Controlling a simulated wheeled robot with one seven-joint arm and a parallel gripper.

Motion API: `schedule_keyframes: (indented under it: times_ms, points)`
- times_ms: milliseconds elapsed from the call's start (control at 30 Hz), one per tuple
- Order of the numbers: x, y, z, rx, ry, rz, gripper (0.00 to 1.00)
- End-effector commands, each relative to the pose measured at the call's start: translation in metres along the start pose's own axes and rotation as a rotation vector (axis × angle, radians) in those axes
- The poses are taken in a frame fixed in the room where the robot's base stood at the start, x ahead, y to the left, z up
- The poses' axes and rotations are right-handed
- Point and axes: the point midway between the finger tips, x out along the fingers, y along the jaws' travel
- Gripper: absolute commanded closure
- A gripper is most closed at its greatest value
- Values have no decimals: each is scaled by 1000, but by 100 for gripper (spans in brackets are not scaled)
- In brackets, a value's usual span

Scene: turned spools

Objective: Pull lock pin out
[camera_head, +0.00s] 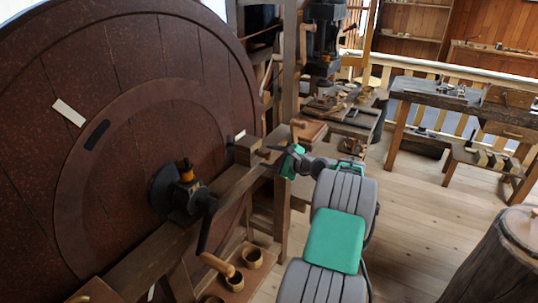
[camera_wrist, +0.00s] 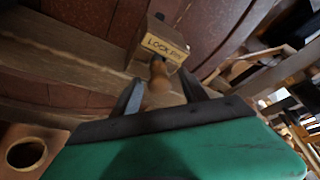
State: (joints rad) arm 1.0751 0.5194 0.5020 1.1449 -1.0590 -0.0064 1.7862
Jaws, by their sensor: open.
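The lock pin (camera_wrist: 158,76) has a turned wooden knob and sticks out of a wooden block (camera_wrist: 150,38) with a label reading "LOCK PIN". In the head view the block (camera_head: 246,150) sits on a wooden beam beside the large dark wheel, and the pin's knob (camera_head: 264,153) points towards my gripper (camera_head: 272,152). In the wrist view my gripper (camera_wrist: 160,92) is open, with one finger on each side of the knob. I cannot tell whether either finger touches it. The pin's shaft inside the block is hidden.
The large round wheel (camera_head: 130,60) fills the left. Small wooden cups (camera_head: 251,257) stand on a low board. Workbenches (camera_head: 450,95) stand behind, and a stump (camera_head: 500,265) is at right. Floor between is clear.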

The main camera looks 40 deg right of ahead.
Motion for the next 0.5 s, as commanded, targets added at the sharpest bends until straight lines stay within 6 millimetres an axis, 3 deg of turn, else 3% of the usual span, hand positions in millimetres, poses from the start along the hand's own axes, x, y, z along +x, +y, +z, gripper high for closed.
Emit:
schedule_keyframes:
  times_ms: [300,500]
  points:
    - [6,0,0,-1,1,1,49]
    - [6,0,0,-2,1,1,66]
